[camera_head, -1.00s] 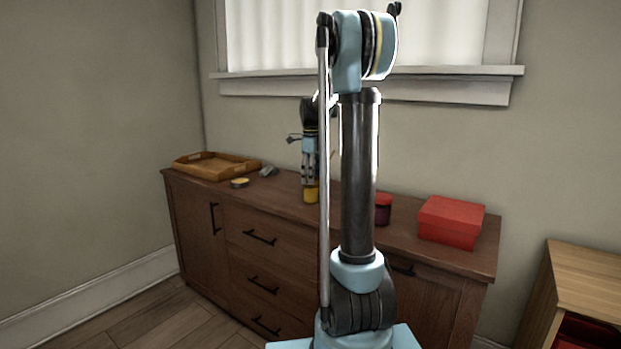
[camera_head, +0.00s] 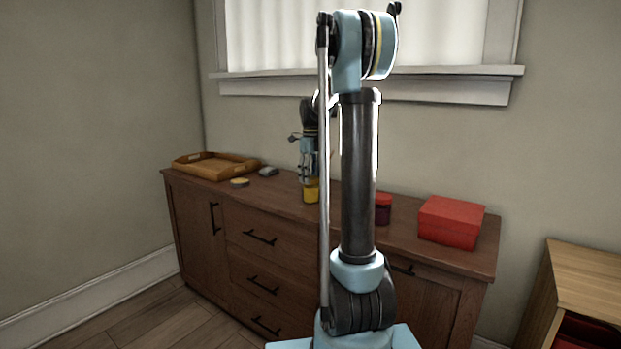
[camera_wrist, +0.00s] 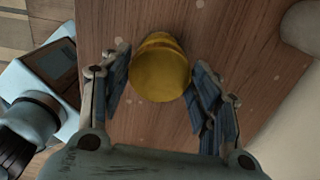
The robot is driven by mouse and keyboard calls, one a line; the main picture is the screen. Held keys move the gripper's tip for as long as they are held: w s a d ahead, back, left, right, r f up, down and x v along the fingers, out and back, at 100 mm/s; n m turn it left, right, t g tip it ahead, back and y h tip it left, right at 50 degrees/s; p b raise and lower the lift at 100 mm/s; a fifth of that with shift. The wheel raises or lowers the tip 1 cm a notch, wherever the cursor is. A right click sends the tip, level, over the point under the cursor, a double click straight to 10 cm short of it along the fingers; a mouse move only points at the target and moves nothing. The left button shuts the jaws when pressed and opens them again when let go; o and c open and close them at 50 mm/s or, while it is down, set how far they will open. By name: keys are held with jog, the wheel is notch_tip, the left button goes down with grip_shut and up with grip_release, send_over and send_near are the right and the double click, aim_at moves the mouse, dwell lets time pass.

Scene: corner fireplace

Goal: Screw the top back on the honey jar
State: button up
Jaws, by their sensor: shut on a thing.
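The honey jar (camera_head: 311,190) is yellow and stands on the wooden sideboard, partly hidden by my gripper and an arm link. In the wrist view the jar (camera_wrist: 160,68) shows as a round yellow shape between my fingers. My gripper (camera_head: 309,180) points down over the jar, and its fingers (camera_wrist: 160,82) are shut on the jar's sides. A small flat round piece (camera_head: 240,183) with a yellowish top lies left of the jar on the sideboard; it looks like the jar's top.
On the sideboard (camera_head: 420,258), a wooden tray (camera_head: 214,177) stands at the left end, with a small grey object (camera_head: 268,171) nearby. A dark red jar (camera_head: 383,214) and a red box (camera_head: 450,222) stand to the right. A window sill (camera_head: 440,72) juts out above.

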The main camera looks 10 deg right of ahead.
jog(key=shift+m, duration=1)
jog(key=shift+m, duration=1.5)
jog(key=o, duration=0.8)
jog(key=shift+o, duration=0.3)
jog(key=shift+o, duration=1.4)
jog(key=shift+r, duration=0.1)
